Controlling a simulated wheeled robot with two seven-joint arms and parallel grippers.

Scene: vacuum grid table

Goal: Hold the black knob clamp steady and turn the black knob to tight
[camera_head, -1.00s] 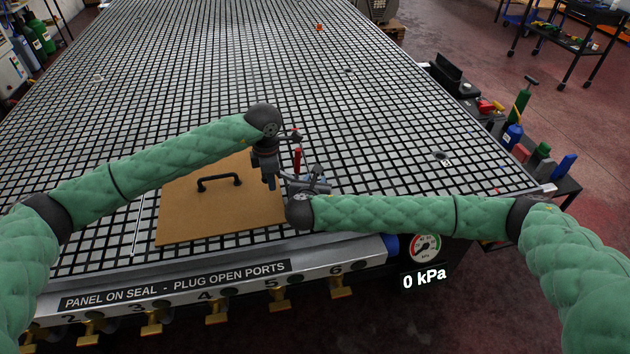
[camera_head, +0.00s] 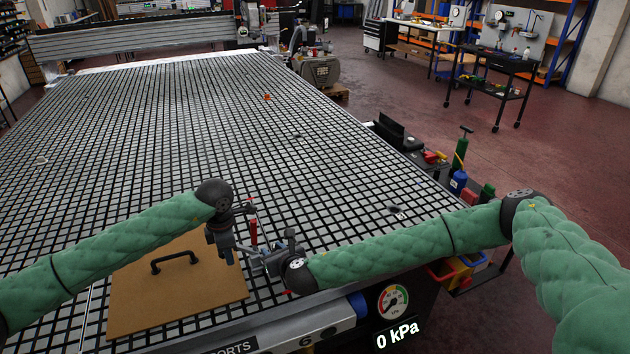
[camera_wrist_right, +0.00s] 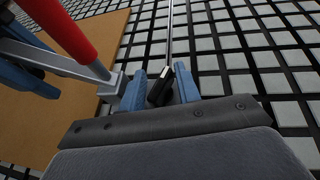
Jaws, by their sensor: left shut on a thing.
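The clamp has a red handle (camera_head: 253,232), which also shows large in the right wrist view (camera_wrist_right: 62,28). Its grey metal bar (camera_wrist_right: 62,63) runs to a small block. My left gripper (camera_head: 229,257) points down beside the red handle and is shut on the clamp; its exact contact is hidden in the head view. In the right wrist view, the black knob (camera_wrist_right: 160,88), with a pale mark on top, lies between the two blue fingers of my right gripper (camera_wrist_right: 161,92). The fingers look apart, with narrow gaps beside the knob. My right wrist hides much of the clamp in the head view.
A brown panel (camera_head: 150,297) with a black handle (camera_head: 174,260) lies on the gridded table (camera_head: 330,190), left of the clamp. A gauge (camera_head: 392,301) and a "0 kPa" readout are on the table's front side. The grid beyond is mostly clear.

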